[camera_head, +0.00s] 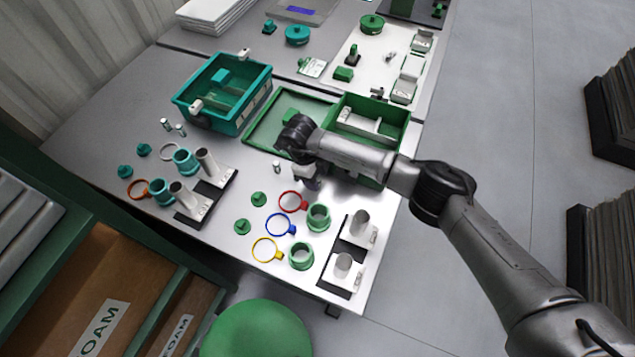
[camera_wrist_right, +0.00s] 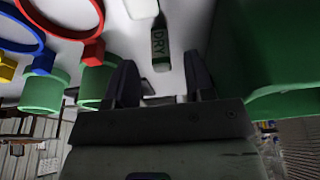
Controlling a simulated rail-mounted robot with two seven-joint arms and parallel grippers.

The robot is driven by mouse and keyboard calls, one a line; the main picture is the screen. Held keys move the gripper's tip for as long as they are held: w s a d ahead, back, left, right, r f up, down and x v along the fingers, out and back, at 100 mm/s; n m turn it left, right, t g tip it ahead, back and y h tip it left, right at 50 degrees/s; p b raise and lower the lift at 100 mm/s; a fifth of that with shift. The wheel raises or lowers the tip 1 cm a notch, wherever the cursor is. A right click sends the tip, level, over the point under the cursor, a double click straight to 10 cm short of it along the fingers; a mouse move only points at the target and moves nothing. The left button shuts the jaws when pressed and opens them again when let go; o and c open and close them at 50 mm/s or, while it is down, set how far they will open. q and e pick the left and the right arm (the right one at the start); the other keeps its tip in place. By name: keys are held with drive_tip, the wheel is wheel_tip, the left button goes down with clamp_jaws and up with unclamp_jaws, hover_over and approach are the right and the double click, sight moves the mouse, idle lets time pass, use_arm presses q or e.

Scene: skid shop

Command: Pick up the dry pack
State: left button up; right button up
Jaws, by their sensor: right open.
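In the head view a small white cylinder (camera_head: 277,167) that looks like the dry pack is on the table, left of my right gripper (camera_head: 307,182). My right gripper is open and low over the table, partly hidden under its own wrist. My left gripper does not show.
A green bin (camera_head: 401,131) stands close behind my right gripper. Red (camera_head: 291,201), blue (camera_head: 281,225) and yellow (camera_head: 267,250) rings, green collars (camera_head: 318,217) and metal parts on a black base (camera_head: 346,256) lie in front. A teal bin (camera_head: 225,92) stands at the back left.

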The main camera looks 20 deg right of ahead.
drive_tip(key=x, duration=0.3)
drive_tip(key=shift+d+f+b, duration=0.1)
drive_tip(key=shift+f+b, duration=0.1)
drive_tip(key=shift+b, duration=0.1)
drive_tip(key=shift+w, duration=0.1)
drive_tip(key=shift+c, duration=0.2)
clamp_jaws()
